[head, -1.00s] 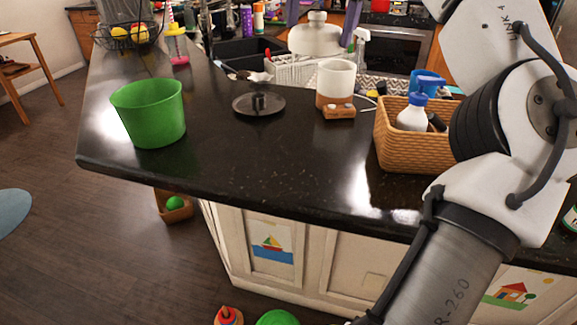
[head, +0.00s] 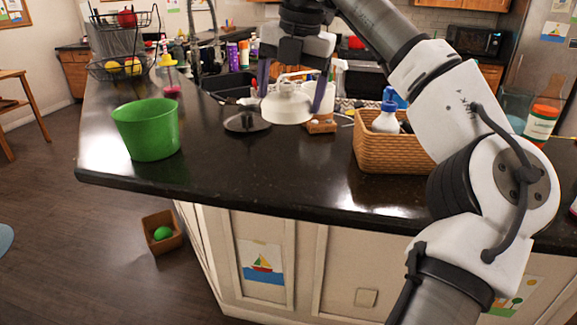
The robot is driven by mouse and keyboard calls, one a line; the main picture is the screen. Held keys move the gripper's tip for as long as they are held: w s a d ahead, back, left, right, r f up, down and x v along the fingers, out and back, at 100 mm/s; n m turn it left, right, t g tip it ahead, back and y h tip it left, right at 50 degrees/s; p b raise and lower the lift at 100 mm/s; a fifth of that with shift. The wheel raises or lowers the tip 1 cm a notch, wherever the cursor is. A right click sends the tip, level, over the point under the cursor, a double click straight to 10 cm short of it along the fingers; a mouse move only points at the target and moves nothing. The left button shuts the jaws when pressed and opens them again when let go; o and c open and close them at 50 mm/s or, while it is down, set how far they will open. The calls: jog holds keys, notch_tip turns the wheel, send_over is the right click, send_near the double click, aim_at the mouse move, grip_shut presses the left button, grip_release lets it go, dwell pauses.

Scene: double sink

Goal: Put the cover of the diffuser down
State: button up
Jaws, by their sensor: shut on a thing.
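The white dome-shaped cover (head: 288,106), with a knob on top, hangs upright from my gripper (head: 293,84). The cover appears just right of a dark round base (head: 247,122) with a short post, which lies on the black counter. Its lower edge looks close to the counter; I cannot tell whether it touches. A white cylinder (head: 321,97) on a wooden base (head: 321,124) stands behind and right of the cover, partly hidden by it.
A green bucket (head: 148,130) stands at the left of the counter (head: 250,175). A wicker basket (head: 385,153) with a blue-topped white bottle (head: 386,118) stands at the right. The sink (head: 228,82) is behind. The front middle of the counter is clear.

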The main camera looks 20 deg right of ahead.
jog(key=s+x, duration=0.1)
jog(key=x, duration=0.7)
jog(key=s+d+p+x, duration=0.1)
jog(key=x, duration=0.3)
jog(key=shift+s+a+f, duration=0.15)
jog(key=shift+s+f, duration=0.1)
jog(key=shift+f, duration=0.35)
jog(key=shift+f, duration=0.2)
jog(key=o, duration=0.9)
jog(key=shift+r, duration=0.1)
jog(key=shift+r, duration=0.1)
